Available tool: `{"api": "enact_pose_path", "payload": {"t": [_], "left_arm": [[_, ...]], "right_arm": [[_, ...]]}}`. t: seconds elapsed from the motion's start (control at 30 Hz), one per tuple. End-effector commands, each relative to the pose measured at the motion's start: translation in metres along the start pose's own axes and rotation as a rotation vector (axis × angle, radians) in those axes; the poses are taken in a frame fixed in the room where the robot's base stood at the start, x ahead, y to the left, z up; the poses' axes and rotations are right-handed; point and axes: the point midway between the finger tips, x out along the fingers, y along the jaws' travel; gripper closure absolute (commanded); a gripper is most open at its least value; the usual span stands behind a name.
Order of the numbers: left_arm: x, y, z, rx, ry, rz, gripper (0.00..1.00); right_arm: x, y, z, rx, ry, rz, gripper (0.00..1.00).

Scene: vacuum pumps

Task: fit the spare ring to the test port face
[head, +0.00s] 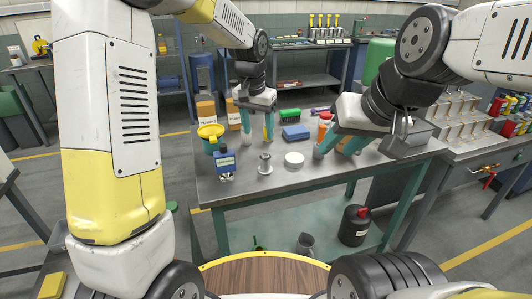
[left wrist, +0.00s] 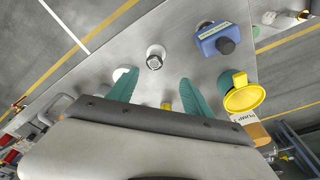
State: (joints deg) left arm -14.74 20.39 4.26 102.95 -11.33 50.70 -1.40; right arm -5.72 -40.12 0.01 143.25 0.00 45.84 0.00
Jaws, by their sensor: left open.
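A small metal flanged port (head: 265,163) stands upright on the steel table, apparently the test port; it also shows in the left wrist view (left wrist: 155,58). A white round disc (head: 294,159) lies to its right, and shows partly behind a finger in the left wrist view (left wrist: 122,75). I cannot make out a separate spare ring. My left gripper (head: 258,139) is open above the table, behind the port, with its teal fingers (left wrist: 158,84) apart and nothing seen held. My right gripper (head: 334,155) has its fingers apart at the table's right side, with orange-brown showing between them.
A blue device (head: 224,163) and a yellow-topped container (head: 211,133) stand at the table's left. The table's (head: 240,190) front strip is clear. A black canister (head: 354,225) is below.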

Motion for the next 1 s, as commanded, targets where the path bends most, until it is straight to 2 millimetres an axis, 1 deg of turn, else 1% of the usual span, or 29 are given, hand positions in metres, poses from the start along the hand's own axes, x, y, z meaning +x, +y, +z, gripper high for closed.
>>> {"api": "enact_pose_path", "payload": {"t": [0.03, 0.13, 0.47, 0.6, 0.7, 0.8, 1.0], "left_arm": [[0.007, 0.002, -0.004, 0.009, -0.009, 0.001, 0.41], [0.016, 0.004, -0.008, 0.016, -0.016, 0.001, 0.41], [0.053, 0.006, -0.007, 0.018, -0.019, 0.001, 0.41], [0.075, 0.009, -0.007, 0.016, -0.02, 0.001, 0.41], [0.086, 0.009, -0.007, 0.016, -0.019, 0.001, 0.41], [0.091, 0.009, -0.007, 0.016, -0.016, 0.0, 0.41], [0.091, 0.008, -0.008, 0.016, -0.016, 0.0, 0.41]], "right_arm": [[0.0, 0.0, 0.0, 0.0, 0.0, 0.0, 0.64], [0.0, 0.0, 0.0, 0.0, 0.0, 0.0, 0.64], [0.0, 0.0, 0.0, 0.0, 0.0, 0.0, 0.64], [0.0, 0.0, 0.0, 0.0, 0.0, 0.0, 0.64], [0.0, 0.0, 0.0, 0.0, 0.0, 0.0, 0.64], [0.0, 0.0, 0.0, 0.0, 0.0, 0.0, 0.64], [0.0, 0.0, 0.0, 0.0, 0.0, 0.0, 0.64]]}}
